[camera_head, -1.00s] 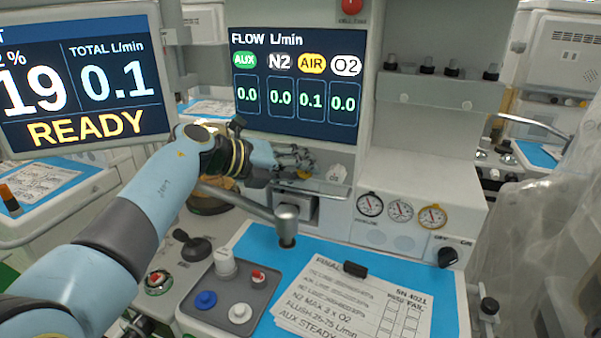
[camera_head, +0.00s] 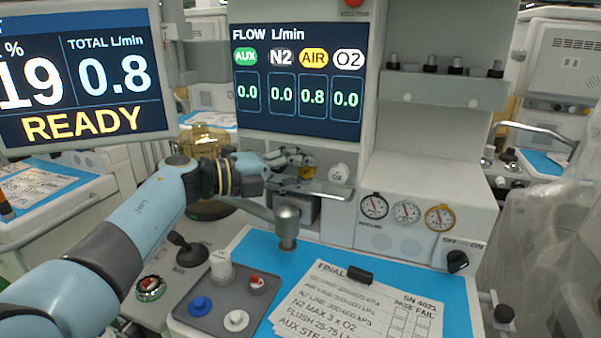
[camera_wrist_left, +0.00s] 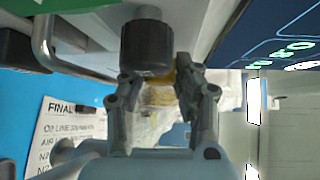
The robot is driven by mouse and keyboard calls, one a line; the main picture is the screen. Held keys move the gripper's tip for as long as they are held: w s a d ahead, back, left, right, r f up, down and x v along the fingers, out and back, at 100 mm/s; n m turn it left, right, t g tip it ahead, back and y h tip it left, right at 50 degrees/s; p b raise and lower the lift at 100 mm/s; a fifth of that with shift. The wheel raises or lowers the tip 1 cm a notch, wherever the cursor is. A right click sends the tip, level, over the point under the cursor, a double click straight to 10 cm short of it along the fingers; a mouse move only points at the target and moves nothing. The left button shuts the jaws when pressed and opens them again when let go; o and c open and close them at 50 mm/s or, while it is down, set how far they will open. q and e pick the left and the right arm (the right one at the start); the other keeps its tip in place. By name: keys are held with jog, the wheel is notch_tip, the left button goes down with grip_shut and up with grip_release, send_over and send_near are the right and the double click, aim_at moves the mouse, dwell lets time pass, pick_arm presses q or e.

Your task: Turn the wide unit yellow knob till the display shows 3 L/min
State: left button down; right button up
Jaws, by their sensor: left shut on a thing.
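The yellow knob (camera_head: 308,172) is on the wide unit's front, below the flow display (camera_head: 298,80), mostly hidden by my fingers. My left gripper (camera_head: 290,160) is shut on it. In the left wrist view, a yellow patch of the knob (camera_wrist_left: 160,95) shows between the fingers (camera_wrist_left: 158,98). The flow display reads 0.8 under AIR and 0.0 under AUX, N2 and O2. The screen at the left (camera_head: 85,75) shows TOTAL 0.8 L/min and READY. My right gripper is not in view.
A white O2 knob (camera_head: 338,173) sits close right of the yellow knob. A metal rail (camera_head: 325,190) runs just below. A dark knob (camera_wrist_left: 147,45) stands close to my fingers in the wrist view. Gauges (camera_head: 407,211) are further right.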

pick_arm(q)
jog(key=shift+f, duration=0.1)
jog(key=c, duration=1)
grip_release()
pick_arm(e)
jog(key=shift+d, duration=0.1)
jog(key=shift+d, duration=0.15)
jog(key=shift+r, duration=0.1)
